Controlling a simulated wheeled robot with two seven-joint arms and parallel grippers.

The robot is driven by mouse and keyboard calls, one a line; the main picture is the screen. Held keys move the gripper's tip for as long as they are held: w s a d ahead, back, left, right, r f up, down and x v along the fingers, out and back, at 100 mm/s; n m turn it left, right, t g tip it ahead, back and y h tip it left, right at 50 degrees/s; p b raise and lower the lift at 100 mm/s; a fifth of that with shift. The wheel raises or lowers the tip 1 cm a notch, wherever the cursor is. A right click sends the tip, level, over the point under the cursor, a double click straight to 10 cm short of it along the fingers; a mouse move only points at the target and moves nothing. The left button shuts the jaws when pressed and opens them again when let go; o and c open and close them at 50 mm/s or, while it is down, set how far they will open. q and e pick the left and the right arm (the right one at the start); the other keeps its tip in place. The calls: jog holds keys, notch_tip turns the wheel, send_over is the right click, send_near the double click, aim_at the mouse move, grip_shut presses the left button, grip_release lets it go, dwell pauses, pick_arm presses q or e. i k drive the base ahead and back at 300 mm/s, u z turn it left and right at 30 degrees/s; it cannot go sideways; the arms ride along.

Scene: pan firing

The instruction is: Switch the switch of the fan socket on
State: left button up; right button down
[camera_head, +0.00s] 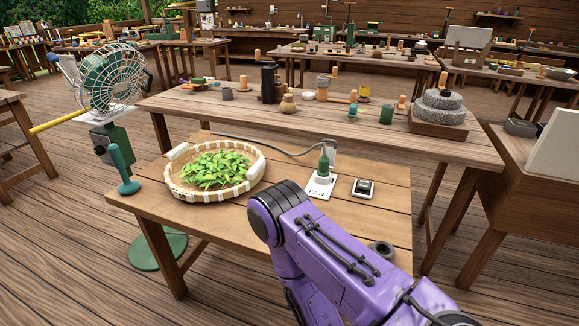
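The fan socket (318,191) is a white plate marked "FAN" on the near wooden table, right of the basket. A green upright piece (323,166) stands on it, with a grey cable (262,144) running off to the back left. A black switch on a white base (363,188) sits just right of the socket; its on or off position is too small to tell. A purple arm link of mine comes in from the lower right, in front of the socket and switch. Neither of my grippers shows.
A woven basket of green leaves (213,170) and a teal upright handle (123,168) are on the near table (225,226). A dark ring (381,249) lies beside my arm. A green fan (113,78) stands at left. A longer table (370,128) with a stone mill (440,108) is behind.

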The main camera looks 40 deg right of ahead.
aim_at(363, 183)
jog(key=u, duration=0.35)
jog(key=k, duration=1.05)
jog(key=z, duration=1.2)
jog(key=i, duration=0.4)
jog(key=u, duration=0.05)
